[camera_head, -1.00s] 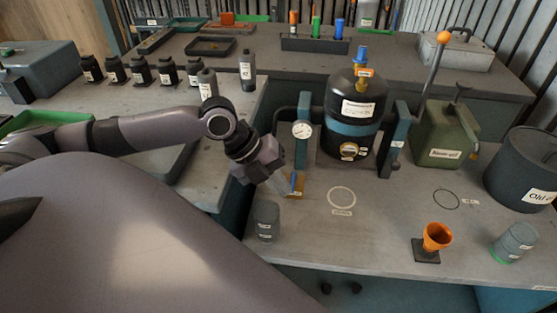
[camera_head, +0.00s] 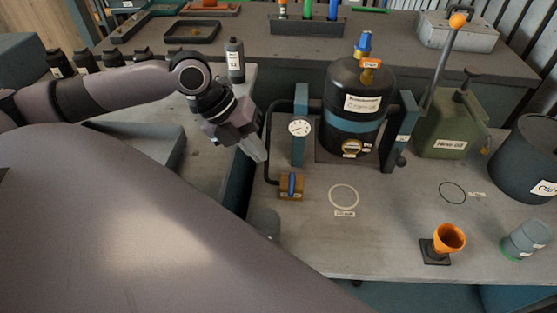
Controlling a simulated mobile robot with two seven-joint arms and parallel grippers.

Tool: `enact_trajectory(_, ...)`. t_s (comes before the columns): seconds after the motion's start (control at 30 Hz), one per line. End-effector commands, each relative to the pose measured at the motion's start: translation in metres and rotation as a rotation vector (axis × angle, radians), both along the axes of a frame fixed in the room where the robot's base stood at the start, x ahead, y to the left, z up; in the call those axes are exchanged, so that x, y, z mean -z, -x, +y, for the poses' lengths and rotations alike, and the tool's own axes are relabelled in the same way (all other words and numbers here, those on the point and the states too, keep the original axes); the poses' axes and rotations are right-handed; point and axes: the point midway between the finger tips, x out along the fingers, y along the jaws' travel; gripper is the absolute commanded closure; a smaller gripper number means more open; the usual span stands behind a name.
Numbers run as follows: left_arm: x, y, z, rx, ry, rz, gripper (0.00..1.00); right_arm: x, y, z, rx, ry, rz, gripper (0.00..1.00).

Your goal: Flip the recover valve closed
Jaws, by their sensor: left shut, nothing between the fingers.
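The recover valve looks to be the small brass block with a blue lever (camera_head: 291,185) at the lower end of a dark pipe, left of the black tank (camera_head: 357,105). The lever stands roughly in line with the view, and its label is too small to read. My left gripper (camera_head: 259,153) is shut and empty. It hangs up and left of the valve, apart from it, near the pipe. My right gripper is not in view. More valve handles, blue (camera_head: 363,44) and orange (camera_head: 371,64), sit on top of the tank.
A gauge (camera_head: 299,128) is on the post beside the pipe. A grey container (camera_head: 264,224) is partly hidden by my body. An orange cup (camera_head: 449,238), a grey-green cup (camera_head: 527,240) and a green "New oil" can (camera_head: 449,127) stand to the right. The bench around the marked circle (camera_head: 343,197) is clear.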

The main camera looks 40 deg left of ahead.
Motion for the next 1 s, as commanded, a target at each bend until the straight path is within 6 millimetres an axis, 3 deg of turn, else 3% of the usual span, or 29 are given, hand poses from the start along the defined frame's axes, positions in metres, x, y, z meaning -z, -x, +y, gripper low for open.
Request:
enact_trajectory(0.37,0.006,-0.002,-0.003,-0.001,0.003,0.001,1.0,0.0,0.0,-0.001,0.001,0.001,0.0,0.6)
enact_trajectory(0.8,0.064,-0.019,-0.032,-0.001,0.004,0.001,1.0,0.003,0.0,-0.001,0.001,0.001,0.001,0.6)
enact_trajectory(1.0,0.083,-0.024,-0.04,0.0,0.002,0.0,1.0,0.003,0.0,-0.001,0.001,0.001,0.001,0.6)
